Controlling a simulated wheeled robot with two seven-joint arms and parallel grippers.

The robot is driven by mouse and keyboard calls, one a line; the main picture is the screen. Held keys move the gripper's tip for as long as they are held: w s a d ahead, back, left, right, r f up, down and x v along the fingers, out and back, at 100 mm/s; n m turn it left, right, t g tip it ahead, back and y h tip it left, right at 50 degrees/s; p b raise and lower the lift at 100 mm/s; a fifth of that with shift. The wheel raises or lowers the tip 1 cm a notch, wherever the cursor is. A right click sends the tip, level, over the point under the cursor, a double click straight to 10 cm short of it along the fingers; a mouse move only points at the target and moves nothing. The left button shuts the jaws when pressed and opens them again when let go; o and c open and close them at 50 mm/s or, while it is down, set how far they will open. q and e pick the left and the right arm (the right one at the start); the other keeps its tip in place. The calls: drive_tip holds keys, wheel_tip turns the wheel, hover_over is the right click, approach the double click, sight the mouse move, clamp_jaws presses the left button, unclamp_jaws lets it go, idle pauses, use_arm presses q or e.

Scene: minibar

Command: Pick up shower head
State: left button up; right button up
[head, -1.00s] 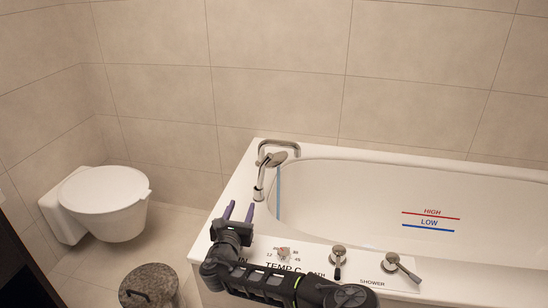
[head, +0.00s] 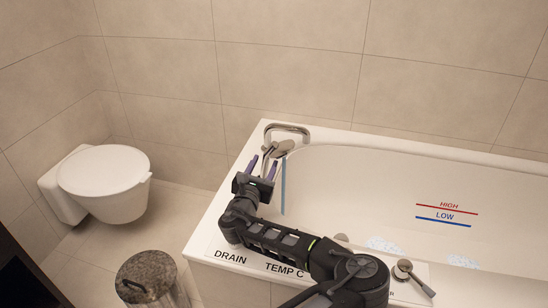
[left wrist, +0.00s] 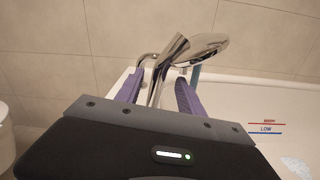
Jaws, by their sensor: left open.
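The chrome shower head (head: 281,149) is at the far left corner of the bathtub, below a curved chrome spout. My left gripper (head: 262,165) is open, with its purple fingers pointing toward the shower head. In the left wrist view, the shower head (left wrist: 203,46) shows above the fingers, and its handle (left wrist: 160,75) runs down between the two open fingers of the left gripper (left wrist: 156,90). I cannot tell whether a finger touches it. The lower part of the handle is hidden behind the gripper body. My right gripper is not in view.
The white bathtub (head: 350,165) fills the right side, with HIGH and LOW marks on its inner wall. A shower lever (head: 405,268) stands on the front rim near my arm. A toilet (head: 103,178) and a bin (head: 148,275) are at left, with open floor between toilet and tub.

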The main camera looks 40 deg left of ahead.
use_arm(q)
drive_tip(key=shift+w+a, duration=0.15)
drive_tip(key=shift+w, duration=0.25)
drive_tip(key=shift+w, duration=0.1)
drive_tip(key=x, duration=0.5)
drive_tip(key=shift+a+b, duration=0.1)
drive_tip(key=shift+b, duration=0.2)
drive_tip(key=shift+r, duration=0.1)
drive_tip(key=shift+c, duration=0.6)
clamp_jaws()
